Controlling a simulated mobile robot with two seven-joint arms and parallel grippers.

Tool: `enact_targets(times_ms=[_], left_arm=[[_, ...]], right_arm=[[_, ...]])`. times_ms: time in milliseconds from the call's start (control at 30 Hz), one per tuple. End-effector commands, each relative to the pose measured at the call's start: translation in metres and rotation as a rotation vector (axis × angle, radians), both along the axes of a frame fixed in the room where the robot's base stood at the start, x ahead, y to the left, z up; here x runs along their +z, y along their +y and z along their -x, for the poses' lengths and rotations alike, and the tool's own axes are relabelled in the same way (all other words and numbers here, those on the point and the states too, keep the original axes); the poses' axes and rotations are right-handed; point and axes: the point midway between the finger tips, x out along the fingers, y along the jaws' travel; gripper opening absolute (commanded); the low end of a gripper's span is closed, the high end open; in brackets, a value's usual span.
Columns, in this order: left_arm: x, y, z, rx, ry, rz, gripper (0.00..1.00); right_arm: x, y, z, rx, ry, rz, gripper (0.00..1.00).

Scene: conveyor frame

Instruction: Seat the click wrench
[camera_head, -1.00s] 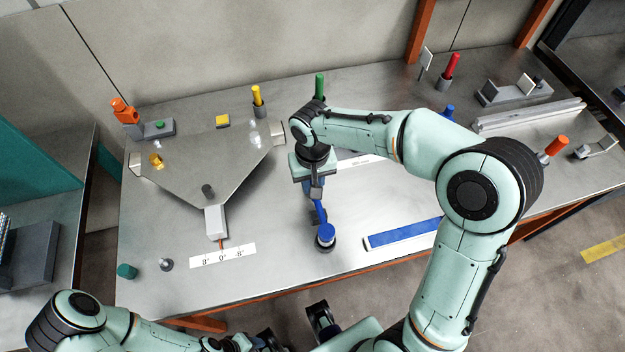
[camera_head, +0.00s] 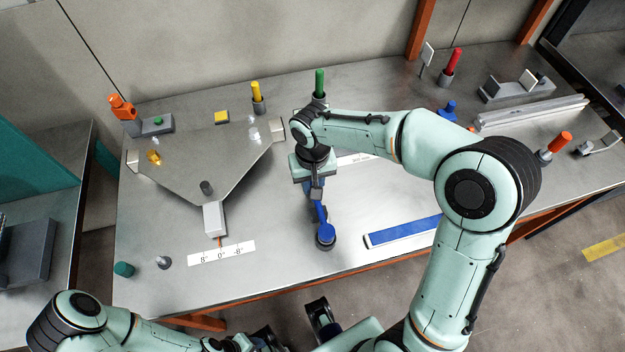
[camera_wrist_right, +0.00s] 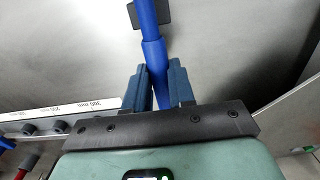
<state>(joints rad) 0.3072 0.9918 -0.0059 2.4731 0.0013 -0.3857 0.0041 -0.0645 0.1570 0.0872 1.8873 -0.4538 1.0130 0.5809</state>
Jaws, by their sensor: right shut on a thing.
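The click wrench (camera_head: 320,212) is blue. My right gripper (camera_head: 316,194) is shut on it above the table. Its broad, round blue end (camera_head: 326,231) points toward the table's near edge, at a dark round piece (camera_head: 326,245); whether they touch is unclear. In the right wrist view the blue shaft (camera_wrist_right: 152,50) runs up from between the fingers of the gripper (camera_wrist_right: 160,88), with a dark square part beside its far end. My left gripper (camera_head: 250,343) is low at the bottom edge, partly cut off, with its fingers unclear.
A grey angular plate (camera_head: 205,160) with a pointer and a degree scale (camera_head: 222,252) lies to the left. A blue strip (camera_head: 403,231) lies to the right. Green (camera_head: 319,83), yellow (camera_head: 256,91) and red (camera_head: 454,62) handles stand in holders along the back.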

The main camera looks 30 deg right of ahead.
Motion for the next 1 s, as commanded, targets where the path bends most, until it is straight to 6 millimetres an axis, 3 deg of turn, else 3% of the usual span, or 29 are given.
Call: enact_targets(times_ms=[700,733,800,1000], left_arm=[[-0.0083,-0.0001,0.0022,0.0,0.003,0.0,0.5],[-0.0083,-0.0001,0.0022,0.0,0.003,0.0,0.5],[-0.0083,-0.0001,0.0022,0.0,0.003,0.0,0.5],[-0.0084,0.0,0.0021,0.0,0.002,0.0,0.5]], right_arm=[[-0.0118,0.0001,-0.0002,0.0,-0.001,0.0,0.0],[-0.0118,0.0001,-0.0002,0.0,-0.001,0.0,0.34],[-0.0118,0.0001,-0.0002,0.0,-0.001,0.0,0.54],[-0.0118,0.0,-0.0001,0.0,0.0,0.0,0.54]])
